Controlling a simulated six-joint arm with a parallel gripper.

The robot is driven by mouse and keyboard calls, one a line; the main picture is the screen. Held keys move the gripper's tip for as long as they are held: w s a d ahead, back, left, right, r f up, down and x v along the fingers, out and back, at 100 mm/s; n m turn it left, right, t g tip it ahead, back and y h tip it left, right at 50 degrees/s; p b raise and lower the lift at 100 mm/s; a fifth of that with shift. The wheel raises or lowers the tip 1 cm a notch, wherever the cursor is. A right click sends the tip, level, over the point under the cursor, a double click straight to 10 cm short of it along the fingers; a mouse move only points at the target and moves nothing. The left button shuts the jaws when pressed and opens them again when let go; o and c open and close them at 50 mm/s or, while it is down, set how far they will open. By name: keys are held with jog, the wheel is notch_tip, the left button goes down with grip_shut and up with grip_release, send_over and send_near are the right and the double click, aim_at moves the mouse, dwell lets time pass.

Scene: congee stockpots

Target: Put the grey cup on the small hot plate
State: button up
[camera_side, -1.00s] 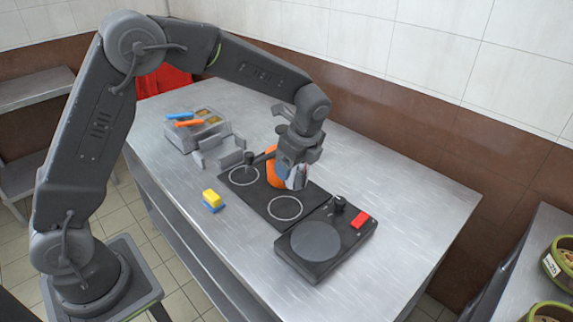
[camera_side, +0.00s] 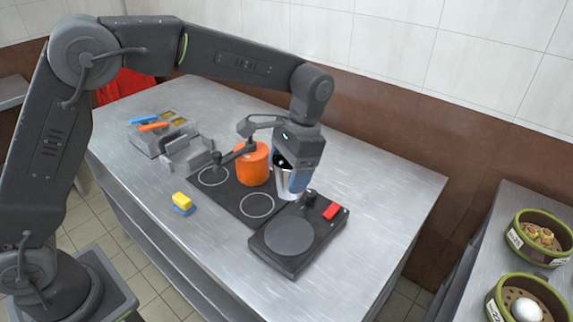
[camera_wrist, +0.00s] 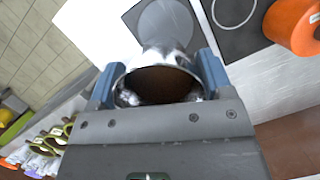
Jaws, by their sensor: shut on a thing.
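The grey cup (camera_side: 291,186) is a shiny metal cup held between the blue fingers of my gripper (camera_side: 292,176). In the wrist view the cup (camera_wrist: 161,56) shows its open mouth and a dark brown inside. The small hot plate (camera_side: 262,246) is a black unit with a round grey disc, a knob and a red piece at its back. In the side view the cup is just behind the disc, near the unit's back left edge. The disc (camera_wrist: 166,20) shows beyond the cup in the wrist view. The gap under the cup is hard to judge.
An orange pot (camera_side: 252,168) stands on the black two-ring hob (camera_side: 234,196), left of my gripper. A yellow and blue sponge (camera_side: 182,202) lies in front of the hob. A grey caddy (camera_side: 150,143) stands further left. The steel table's right end is clear.

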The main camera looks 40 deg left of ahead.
jog(key=shift+f, duration=6.5)
jog(key=shift+f, duration=0.35)
jog(key=o, duration=1.1)
jog(key=shift+c, duration=1.3)
jog(key=shift+v, duration=2.45)
jog(key=shift+r, duration=0.15)
